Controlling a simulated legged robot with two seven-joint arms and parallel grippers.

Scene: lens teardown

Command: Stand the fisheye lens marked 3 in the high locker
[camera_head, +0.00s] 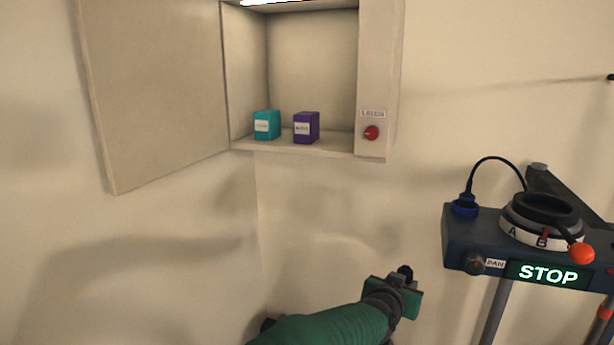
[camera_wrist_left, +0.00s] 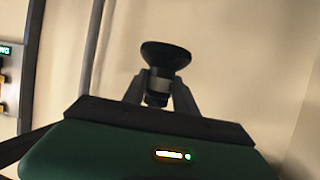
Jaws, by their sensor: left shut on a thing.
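The high locker (camera_head: 312,50) is on the wall, with its door (camera_head: 155,85) swung open to the left. A teal box (camera_head: 267,125) and a purple box (camera_head: 306,127) stand on its floor, with bare floor to their right. My left gripper (camera_wrist_left: 158,92) is shut on a black lens (camera_wrist_left: 165,56) with a wide flared top and a grey band. No number can be read on it. In the head view my left gripper (camera_head: 404,280) is below and to the right of the locker, and the lens is mostly hidden there. My right gripper is not in view.
A red knob (camera_head: 371,132) under a latch label is on the locker's right front. At the right stands a dark device (camera_head: 470,243) with a lettered ring dial (camera_head: 541,222), an orange-knobbed lever and a lit STOP sign. The wall between is clear.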

